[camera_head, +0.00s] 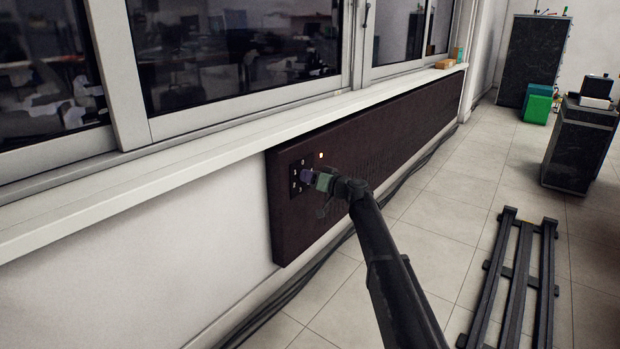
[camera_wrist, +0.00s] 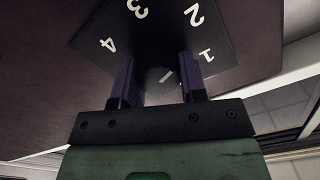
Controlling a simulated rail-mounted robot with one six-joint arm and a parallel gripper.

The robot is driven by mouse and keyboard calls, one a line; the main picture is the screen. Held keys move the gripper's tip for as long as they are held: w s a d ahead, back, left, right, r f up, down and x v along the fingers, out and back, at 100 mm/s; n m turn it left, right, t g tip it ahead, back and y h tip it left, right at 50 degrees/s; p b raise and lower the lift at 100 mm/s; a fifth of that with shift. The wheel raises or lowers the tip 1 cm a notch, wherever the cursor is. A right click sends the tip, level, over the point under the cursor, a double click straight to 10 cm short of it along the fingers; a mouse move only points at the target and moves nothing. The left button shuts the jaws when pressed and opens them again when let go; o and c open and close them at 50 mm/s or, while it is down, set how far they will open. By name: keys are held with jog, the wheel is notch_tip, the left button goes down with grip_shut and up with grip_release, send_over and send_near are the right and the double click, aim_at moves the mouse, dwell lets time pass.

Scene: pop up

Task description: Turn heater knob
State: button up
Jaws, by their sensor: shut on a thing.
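The dark heater panel (camera_head: 355,140) is mounted on the wall below the window sill. Its black dial plate (camera_head: 296,184) is near the panel's left end, and its white numbers 1 to 4 show in the wrist view. The round dark knob (camera_wrist: 163,77) has a short white mark and sits between my purple fingers. My gripper (camera_head: 305,175) is at the dial and is shut on the knob, with one finger on each side. In the head view, my gripper hides the knob.
The white window sill (camera_head: 215,148) runs just above the panel. Dark cables (camera_head: 285,290) lie along the floor by the wall. A dark rail frame (camera_head: 515,275) and cabinets (camera_head: 580,145) stand to the right, with clear tiled floor between.

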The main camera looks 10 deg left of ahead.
jog(key=shift+m, duration=1.6)
jog(key=o, duration=0.9)
jog(key=shift+d, duration=0.1)
jog(key=v, duration=1)
jog(key=shift+s+d, duration=0.2)
jog(key=shift+d, duration=0.05)
